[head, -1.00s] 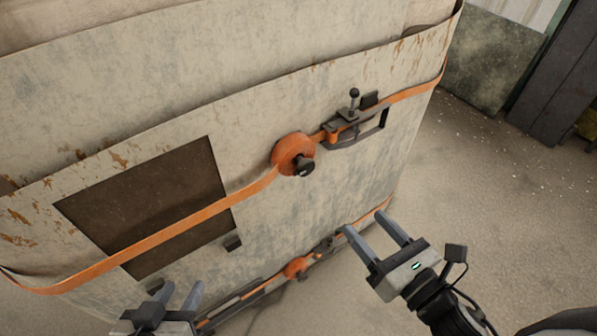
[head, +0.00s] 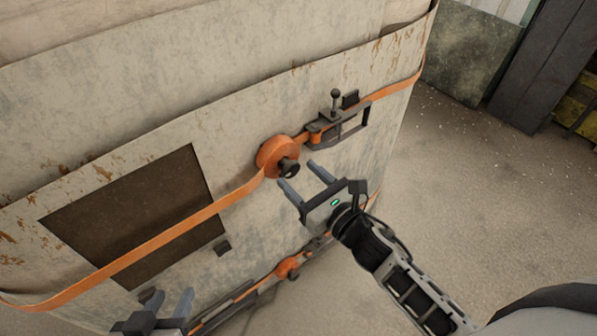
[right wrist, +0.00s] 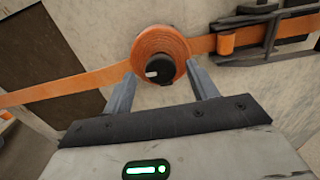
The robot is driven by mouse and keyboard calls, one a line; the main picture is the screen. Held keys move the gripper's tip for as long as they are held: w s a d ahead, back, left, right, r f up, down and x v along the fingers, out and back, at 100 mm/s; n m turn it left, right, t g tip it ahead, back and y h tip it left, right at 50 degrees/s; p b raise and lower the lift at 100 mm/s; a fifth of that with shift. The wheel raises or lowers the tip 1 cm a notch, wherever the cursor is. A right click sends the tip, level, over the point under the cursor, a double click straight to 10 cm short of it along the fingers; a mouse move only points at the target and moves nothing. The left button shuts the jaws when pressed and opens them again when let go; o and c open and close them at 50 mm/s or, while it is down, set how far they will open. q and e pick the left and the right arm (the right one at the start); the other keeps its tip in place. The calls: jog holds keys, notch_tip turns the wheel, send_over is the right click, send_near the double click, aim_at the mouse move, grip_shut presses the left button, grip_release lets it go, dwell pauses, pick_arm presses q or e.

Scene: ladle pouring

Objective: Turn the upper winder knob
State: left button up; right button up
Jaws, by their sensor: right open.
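The upper winder knob (head: 290,168) is a small dark knob at the centre of an orange strap roll (head: 270,155) on the worn panel. In the right wrist view the knob (right wrist: 160,68) sits in the roll (right wrist: 148,45), between and just beyond the fingertips. My right gripper (head: 295,174) is open, with its fingers pointing up at the knob; it also shows in the right wrist view (right wrist: 158,78). I cannot tell whether it touches the roll. My left gripper (head: 168,300) is at the bottom left, fingers apart, away from the knob.
An orange strap (head: 150,238) runs across the panel (head: 120,150). A buckle with a lever (head: 335,120) sits right of the roll. A lower winder (head: 288,267) is below my right gripper. Open floor (head: 460,190) lies to the right.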

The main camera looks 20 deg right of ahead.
jog(key=shift+w+a, duration=0.25)
jog(key=shift+w, duration=0.45)
jog(key=c, duration=1)
jog(key=shift+o, duration=0.2)
jog(key=shift+m, duration=0.3)
